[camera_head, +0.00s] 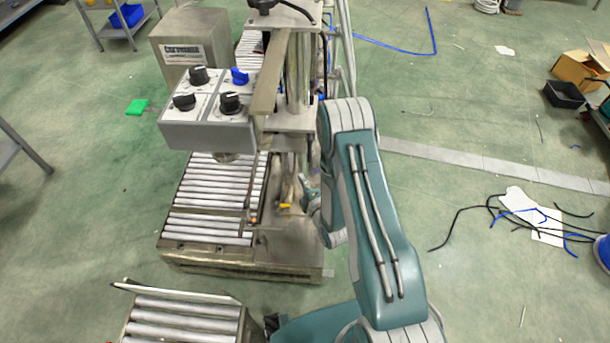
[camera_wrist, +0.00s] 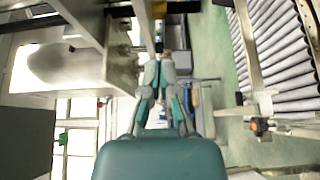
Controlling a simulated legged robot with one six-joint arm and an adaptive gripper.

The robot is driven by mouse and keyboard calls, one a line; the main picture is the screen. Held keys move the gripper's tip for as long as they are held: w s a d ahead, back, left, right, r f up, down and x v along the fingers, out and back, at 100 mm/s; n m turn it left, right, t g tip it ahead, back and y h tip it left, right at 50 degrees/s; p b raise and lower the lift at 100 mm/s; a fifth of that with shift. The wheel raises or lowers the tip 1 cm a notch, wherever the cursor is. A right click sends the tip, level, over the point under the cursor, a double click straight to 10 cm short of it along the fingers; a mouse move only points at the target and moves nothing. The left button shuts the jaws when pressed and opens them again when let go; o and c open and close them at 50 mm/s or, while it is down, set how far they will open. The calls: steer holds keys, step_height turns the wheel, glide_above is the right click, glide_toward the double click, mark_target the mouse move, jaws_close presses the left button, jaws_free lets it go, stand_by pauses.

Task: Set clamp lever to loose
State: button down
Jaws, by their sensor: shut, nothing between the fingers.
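The machine's metal column (camera_head: 298,75) stands over a roller conveyor, and my gripper (camera_head: 308,192) is low beside it, mostly hidden by the frame and my arm. In the wrist view my gripper (camera_wrist: 165,58) is shut and empty, its tips close to dark machine parts; whether they touch cannot be told. A small yellow part (camera_head: 286,206) shows low on the machine, and a yellow part (camera_wrist: 158,10) shows beyond the tips in the wrist view. An orange-red knob (camera_wrist: 259,127) sits at the right. I cannot tell for sure which part is the clamp lever or its setting.
A grey control box (camera_head: 208,125) with black knobs and one blue knob (camera_head: 239,76) overhangs the conveyor (camera_head: 208,200). A separate roller section (camera_head: 185,318) stands in front.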

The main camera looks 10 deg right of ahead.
mark_target(310, 151)
steer(key=x, duration=0.8)
steer(key=d, duration=0.4)
steer(key=shift+s, duration=0.3)
steer(key=shift+d+f+n+g, duration=0.1)
steer(key=shift+d+n+g, duration=0.2)
steer(key=shift+n, duration=0.1)
